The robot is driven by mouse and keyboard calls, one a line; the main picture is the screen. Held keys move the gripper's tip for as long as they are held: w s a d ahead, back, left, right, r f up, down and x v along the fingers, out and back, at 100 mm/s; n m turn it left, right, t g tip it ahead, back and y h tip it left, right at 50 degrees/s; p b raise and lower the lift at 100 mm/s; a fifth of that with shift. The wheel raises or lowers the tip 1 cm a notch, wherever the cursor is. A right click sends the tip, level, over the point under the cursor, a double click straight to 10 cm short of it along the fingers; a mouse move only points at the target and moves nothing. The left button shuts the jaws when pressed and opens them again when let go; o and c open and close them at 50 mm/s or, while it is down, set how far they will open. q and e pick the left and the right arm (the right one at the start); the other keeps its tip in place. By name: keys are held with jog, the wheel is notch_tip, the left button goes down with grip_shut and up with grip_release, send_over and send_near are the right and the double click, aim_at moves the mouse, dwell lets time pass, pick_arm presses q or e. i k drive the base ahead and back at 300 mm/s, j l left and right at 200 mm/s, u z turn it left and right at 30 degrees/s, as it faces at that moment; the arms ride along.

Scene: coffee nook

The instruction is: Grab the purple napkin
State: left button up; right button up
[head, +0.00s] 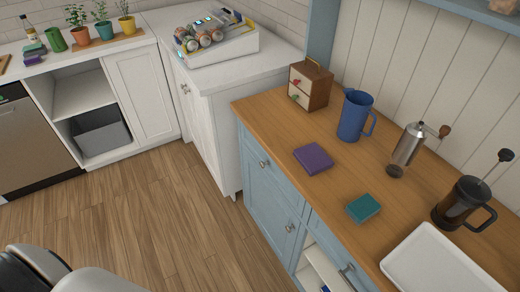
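The purple napkin (313,158) lies flat as a folded square on the wooden countertop (268,116), near its front edge. It sits in front of a blue pitcher and to the left of a teal folded cloth (363,208). Nothing covers it. Neither gripper shows in the head view. A grey-white part of my own body is at the bottom left, far from the napkin.
A blue pitcher (354,116), a small drawer box (310,86), a metal grinder (407,150), a French press (462,204) and a white tray (438,262) stand around the counter. Bare wood surrounds the napkin. The wooden floor (150,220) is clear.

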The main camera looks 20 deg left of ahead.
aim_at(314, 160)
jog(key=u, duration=0.25)
jog(key=k+l+u, duration=0.2)
jog(key=k+u, duration=0.2)
jog(key=k+l+u, duration=0.15)
jog(key=k+u, duration=0.15)
jog(key=u, duration=0.15)
